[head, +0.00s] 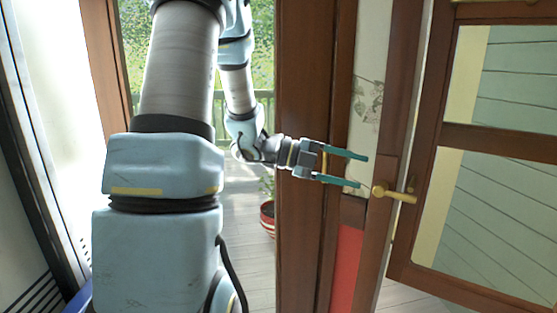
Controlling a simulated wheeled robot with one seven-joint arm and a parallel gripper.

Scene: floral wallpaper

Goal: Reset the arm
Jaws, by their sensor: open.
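My arm rises at the left of the head view and bends down to my gripper (362,171) near the middle. My gripper points right. Its two teal fingers are apart, with nothing between them. The fingertips are just left of a brass door handle (394,194) in the picture. I cannot tell whether the lower finger touches the handle or the door edge.
A brown framed glass door (424,216) stands at the right, with green siding seen through its panes. A brown post (306,240) is behind my gripper. A striped pot (267,218) stands on the grey deck floor (248,262). A railing and greenery lie beyond.

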